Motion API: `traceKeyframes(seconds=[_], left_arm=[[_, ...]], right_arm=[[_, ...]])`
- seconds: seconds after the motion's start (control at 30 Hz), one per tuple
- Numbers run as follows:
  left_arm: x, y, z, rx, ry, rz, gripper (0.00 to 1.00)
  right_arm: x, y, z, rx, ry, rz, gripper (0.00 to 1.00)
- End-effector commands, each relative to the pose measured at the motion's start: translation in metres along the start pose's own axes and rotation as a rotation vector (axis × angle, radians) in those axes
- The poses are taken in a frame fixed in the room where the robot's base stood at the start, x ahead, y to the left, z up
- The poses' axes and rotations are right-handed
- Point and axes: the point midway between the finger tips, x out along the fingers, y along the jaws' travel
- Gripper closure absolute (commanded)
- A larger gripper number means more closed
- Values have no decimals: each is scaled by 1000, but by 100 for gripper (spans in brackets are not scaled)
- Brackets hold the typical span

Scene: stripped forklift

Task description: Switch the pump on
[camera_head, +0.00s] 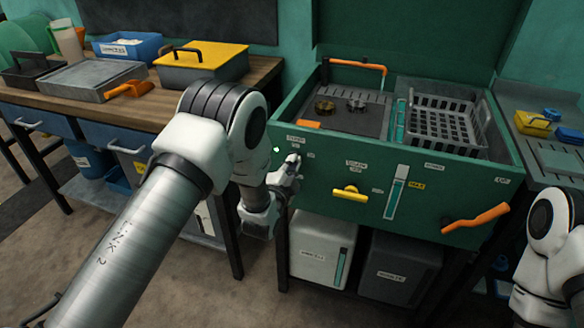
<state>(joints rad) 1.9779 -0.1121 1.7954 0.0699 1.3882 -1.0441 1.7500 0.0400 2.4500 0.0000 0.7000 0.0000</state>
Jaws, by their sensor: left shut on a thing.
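A green washer-like machine (330,185) has a front panel with small labels, a yellow handle (350,193) and an orange lever (476,217). My left gripper (291,166) is at the left end of this panel, below a small label. It is shut on a small switch there, which the fingers mostly hide. A small green light (276,149) shows beside it on the panel. The label's text is too small to read surely. Part of my right arm shows at the lower right; its gripper is out of view.
The machine's open top holds a grey mesh basket (440,122) and a tray with metal parts (340,106). Two bins (322,248) stand below. A wooden workbench (130,108) with a yellow-lidded box (203,62) is at the left. A side table (545,150) stands at the right.

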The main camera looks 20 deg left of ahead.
Motion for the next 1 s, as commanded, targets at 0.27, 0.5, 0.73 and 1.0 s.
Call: traceKeyframes(seconds=[0.27,0.5,0.73,1.0], left_arm=[[0,1,0,126,0,1,100],[0,1,0,161,0,1,100],[0,1,0,163,0,1,100],[0,1,0,162,0,1,65]], right_arm=[[7,0,0,0,0,0,60],[8,0,0,0,0,0,60],[8,0,0,0,0,0,60],[8,0,0,0,0,0,60]])
